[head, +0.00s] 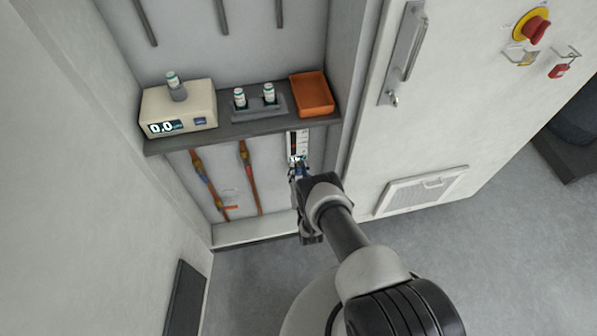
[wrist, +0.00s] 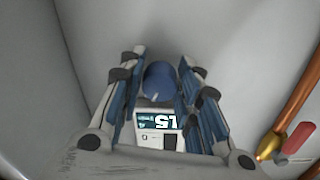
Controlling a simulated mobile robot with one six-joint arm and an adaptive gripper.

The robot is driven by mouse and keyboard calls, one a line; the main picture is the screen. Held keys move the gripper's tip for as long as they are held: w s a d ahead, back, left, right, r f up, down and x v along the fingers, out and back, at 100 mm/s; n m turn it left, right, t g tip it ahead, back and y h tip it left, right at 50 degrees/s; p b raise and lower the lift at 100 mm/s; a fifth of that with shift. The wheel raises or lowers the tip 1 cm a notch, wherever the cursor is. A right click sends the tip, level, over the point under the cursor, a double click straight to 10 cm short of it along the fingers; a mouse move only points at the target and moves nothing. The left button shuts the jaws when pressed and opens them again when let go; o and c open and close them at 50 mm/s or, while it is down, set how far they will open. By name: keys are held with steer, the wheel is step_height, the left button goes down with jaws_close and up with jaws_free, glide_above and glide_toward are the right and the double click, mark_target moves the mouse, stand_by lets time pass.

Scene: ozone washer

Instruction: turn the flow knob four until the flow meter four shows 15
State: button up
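The blue flow knob (wrist: 160,80) sits between the two fingers of my gripper (wrist: 161,60) in the wrist view. The fingers flank it closely on both sides; I cannot tell whether the pads press on it. Below the knob in that view is the flow meter display (wrist: 157,121), upside down, with digits that look like 15. In the head view the white flow meter panel (head: 297,144) hangs under the shelf.
The shelf (head: 235,128) above holds a beige device (head: 178,108) reading 0.0, a grey rack (head: 262,114) with bottles and an orange tray (head: 312,94). Copper pipes (head: 250,180) run to the left of my gripper. A cabinet door (head: 440,110) stands to the right.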

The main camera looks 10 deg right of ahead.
steer(key=o, duration=0.3)
steer(key=shift+s, duration=0.1)
steer(key=s, duration=1.2)
steer(key=shift+a, duration=0.35)
steer(key=shift+f, duration=0.1)
